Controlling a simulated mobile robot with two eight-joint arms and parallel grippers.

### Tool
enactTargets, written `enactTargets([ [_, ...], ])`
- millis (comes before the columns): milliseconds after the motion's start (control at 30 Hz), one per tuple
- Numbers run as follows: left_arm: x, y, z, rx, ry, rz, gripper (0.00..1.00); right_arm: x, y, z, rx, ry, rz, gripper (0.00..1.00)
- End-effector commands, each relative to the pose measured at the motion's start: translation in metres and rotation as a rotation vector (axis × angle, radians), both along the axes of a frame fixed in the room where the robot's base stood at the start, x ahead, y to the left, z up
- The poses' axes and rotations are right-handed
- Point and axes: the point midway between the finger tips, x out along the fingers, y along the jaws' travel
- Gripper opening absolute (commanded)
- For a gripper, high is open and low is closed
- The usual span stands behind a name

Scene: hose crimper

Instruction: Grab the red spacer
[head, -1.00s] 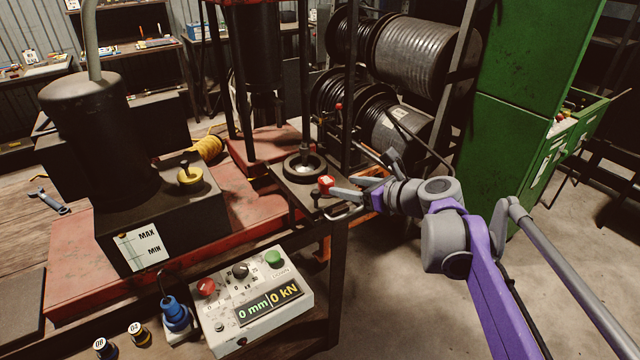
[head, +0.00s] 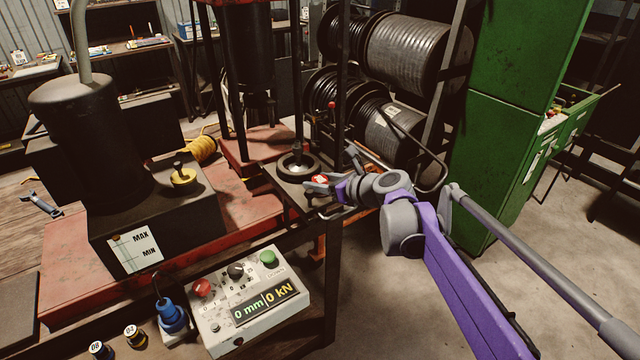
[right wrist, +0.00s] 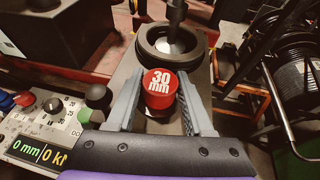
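The red spacer (right wrist: 160,88), a short cylinder marked "30 mm" on top, stands upright on the dark metal plate of the press in the right wrist view. In the head view the red spacer (head: 320,179) is partly covered by my right gripper (head: 322,183). In the right wrist view my right gripper (right wrist: 158,100) is open, with one finger on each side of the spacer. A gap shows on the right side; the left finger is very close, and I cannot tell if it touches. My left gripper is in neither view.
A black ring-shaped die (head: 297,166) sits just behind the spacer. The control box (head: 248,302) reads "0 mm" and "0 kN". Hose reels (head: 395,130) and a green cabinet (head: 505,130) stand to the right. A dark tank (head: 95,140) stands at left.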

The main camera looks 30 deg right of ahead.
Motion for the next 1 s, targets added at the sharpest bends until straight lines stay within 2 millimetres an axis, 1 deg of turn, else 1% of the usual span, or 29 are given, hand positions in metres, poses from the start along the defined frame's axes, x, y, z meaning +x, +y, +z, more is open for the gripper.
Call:
enactTargets([
  [33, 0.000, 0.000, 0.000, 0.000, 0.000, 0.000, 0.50, 0.000, 0.000, 0.000, 0.000, 0.000, 0.000, 0.41],
  [167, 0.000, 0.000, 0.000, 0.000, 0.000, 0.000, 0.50, 0.000, 0.000, 0.000, 0.000, 0.000, 0.000, 0.18],
  [200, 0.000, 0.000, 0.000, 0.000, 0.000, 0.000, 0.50, 0.000, 0.000, 0.000, 0.000, 0.000, 0.000, 0.10],
  [267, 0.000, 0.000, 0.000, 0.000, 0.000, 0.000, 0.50, 0.000, 0.000, 0.000, 0.000, 0.000, 0.000, 0.00],
  [600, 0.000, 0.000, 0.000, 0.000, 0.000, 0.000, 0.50, 0.000, 0.000, 0.001, 0.000, 0.000, 0.000, 0.00],
  [733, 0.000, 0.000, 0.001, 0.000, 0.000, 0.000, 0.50, 0.000, 0.000, 0.005, 0.000, -0.001, 0.000, 0.00],
  [867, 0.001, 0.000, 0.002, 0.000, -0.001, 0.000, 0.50, 0.000, 0.000, 0.020, 0.000, -0.001, 0.000, 0.00],
  [1000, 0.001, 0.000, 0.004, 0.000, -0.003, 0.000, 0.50, 0.000, 0.000, 0.046, 0.000, -0.001, -0.001, 0.00],
])
